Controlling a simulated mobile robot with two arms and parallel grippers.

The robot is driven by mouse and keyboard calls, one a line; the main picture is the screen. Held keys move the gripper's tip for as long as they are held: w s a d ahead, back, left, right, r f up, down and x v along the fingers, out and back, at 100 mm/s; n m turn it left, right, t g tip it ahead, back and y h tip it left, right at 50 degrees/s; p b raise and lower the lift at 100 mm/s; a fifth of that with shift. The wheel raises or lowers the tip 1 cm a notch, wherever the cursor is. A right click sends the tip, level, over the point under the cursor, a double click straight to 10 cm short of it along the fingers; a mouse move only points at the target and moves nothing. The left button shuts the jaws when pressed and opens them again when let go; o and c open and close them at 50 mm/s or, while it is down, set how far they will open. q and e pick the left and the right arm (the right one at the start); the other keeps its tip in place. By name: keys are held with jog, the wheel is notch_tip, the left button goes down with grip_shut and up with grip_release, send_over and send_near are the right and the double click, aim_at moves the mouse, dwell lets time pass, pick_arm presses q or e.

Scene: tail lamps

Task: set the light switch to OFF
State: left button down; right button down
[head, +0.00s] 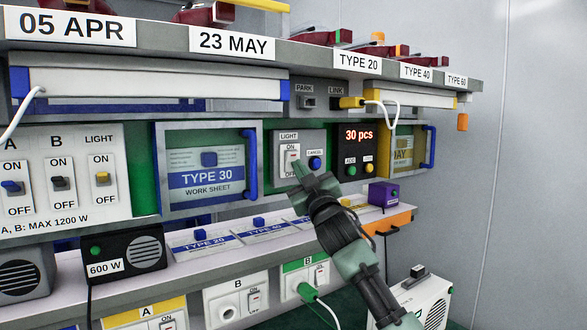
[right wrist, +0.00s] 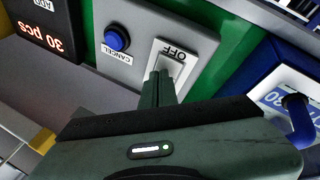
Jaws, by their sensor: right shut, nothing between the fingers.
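In the right wrist view, which is turned over, the shut fingers (right wrist: 160,80) cover much of the switch plate (right wrist: 184,58) near the word OFF. The rocker is mostly hidden, so its position and any contact are unclear. My left gripper is out of view.
Another LIGHT switch (head: 102,178), yellow, is on the left panel beside switches A and B. A TYPE 30 work sheet frame (head: 208,180) with a blue handle is left of the panel. A 30 pcs display (head: 359,136) is right of it. A shelf with sockets lies below.

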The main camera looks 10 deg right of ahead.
jog(key=shift+s+d+r, duration=0.15)
jog(key=shift+s, duration=0.25)
jog(key=shift+s+d+r, duration=0.1)
jog(key=shift+s+d, duration=0.05)
jog(key=shift+s, duration=0.2)
jog(key=s, duration=0.1)
jog(key=s+d+r+p, duration=0.1)
jog(key=s, duration=0.1)
jog(key=s+p, duration=0.1)
jog(key=shift+s+d+r, duration=0.2)
jog(key=shift+d+r, duration=0.05)
jog(key=shift+r, duration=0.1)
